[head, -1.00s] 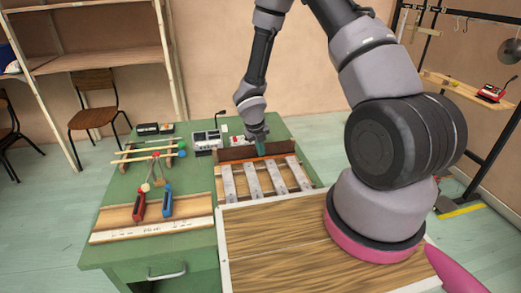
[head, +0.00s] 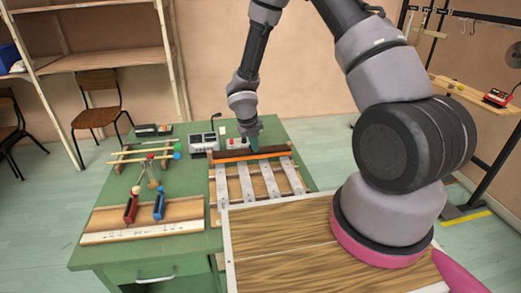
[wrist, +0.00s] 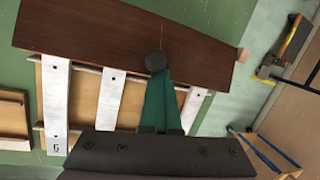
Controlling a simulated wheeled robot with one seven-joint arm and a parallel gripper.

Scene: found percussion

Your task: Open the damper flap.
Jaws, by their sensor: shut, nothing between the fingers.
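The damper flap (head: 228,154) is a long dark brown board across the far ends of the metal bars. An orange strip runs along its near edge. In the wrist view the flap (wrist: 100,35) shows its broad brown face, with a round dark knob (wrist: 156,60) near its lower edge. My gripper (head: 255,147) has green fingers and points down at the flap. In the wrist view my gripper (wrist: 158,75) is shut and empty, its tips right at the knob. Whether they touch it I cannot tell. The bars' far ends are hidden by the flap.
Pale metal bars (head: 247,184) lie on a wooden frame in front of the flap. A wooden-topped box (head: 285,240) stands nearer me. Mallets (head: 148,158), a red clamp (head: 131,207) and a blue clamp (head: 159,205) are to the left. A grey device (head: 204,143) stands behind left.

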